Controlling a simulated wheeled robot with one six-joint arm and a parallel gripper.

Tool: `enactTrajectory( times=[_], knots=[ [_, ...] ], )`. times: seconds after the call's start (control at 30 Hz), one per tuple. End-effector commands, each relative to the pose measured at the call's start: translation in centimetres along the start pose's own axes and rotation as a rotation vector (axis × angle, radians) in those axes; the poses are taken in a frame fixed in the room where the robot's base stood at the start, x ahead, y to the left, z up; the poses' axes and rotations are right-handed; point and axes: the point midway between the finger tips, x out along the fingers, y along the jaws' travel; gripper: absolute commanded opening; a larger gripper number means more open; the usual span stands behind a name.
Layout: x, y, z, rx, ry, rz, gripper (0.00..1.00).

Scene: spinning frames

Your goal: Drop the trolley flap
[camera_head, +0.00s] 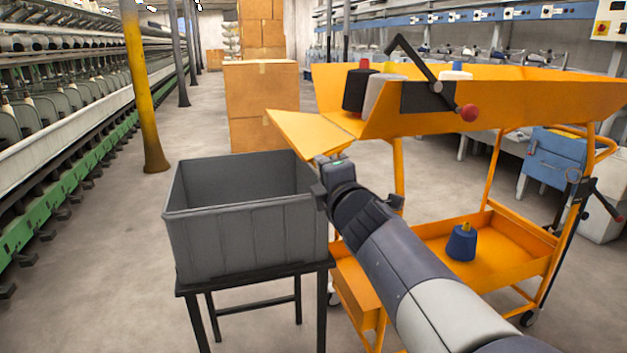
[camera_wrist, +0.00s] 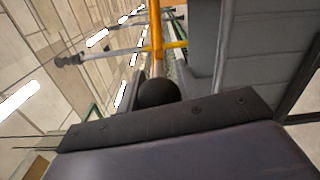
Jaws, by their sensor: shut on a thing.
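The orange trolley (camera_head: 480,125) stands right of centre in the head view. Its flap (camera_head: 308,132), an orange panel at the left end of the upper tray, slopes outward toward the grey bin (camera_head: 245,235). My gripper (camera_head: 330,172) is just below the flap, beside the bin's right rim. In the wrist view a round black knob (camera_wrist: 158,93) sits between the jaws, and my gripper is shut on it. How the knob joins the trolley is hidden. A black lever with a red ball (camera_head: 468,113) is on the tray's front side.
Dark and pale spools (camera_head: 361,88) lie in the upper tray. A blue cone (camera_head: 461,243) stands on the lower shelf. The bin rests on a black stand (camera_head: 255,283). A yellow post (camera_head: 141,85) and stacked cartons (camera_head: 262,95) are behind. Floor at left is clear.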

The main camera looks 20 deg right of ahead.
Motion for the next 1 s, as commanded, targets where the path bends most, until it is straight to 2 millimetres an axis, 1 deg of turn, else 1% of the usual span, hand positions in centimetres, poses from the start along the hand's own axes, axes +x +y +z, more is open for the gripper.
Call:
enactTrajectory(
  times=[0.03, 0.2, 0.77, 0.8, 1.0],
  knots=[
    [0.0, -0.81, -0.08, -0.021, -0.001, -0.002, 0.0],
    [0.0, -1.35, -0.09, -0.075, -0.001, -0.002, 0.0],
    [0.01, -1.53, -0.06, -0.106, -0.001, -0.003, 0.0],
    [0.01, -1.53, -0.05, -0.106, -0.001, -0.003, 0.34],
    [0.01, -1.49, -0.07, -0.106, -0.001, -0.002, 0.51]
  ],
)
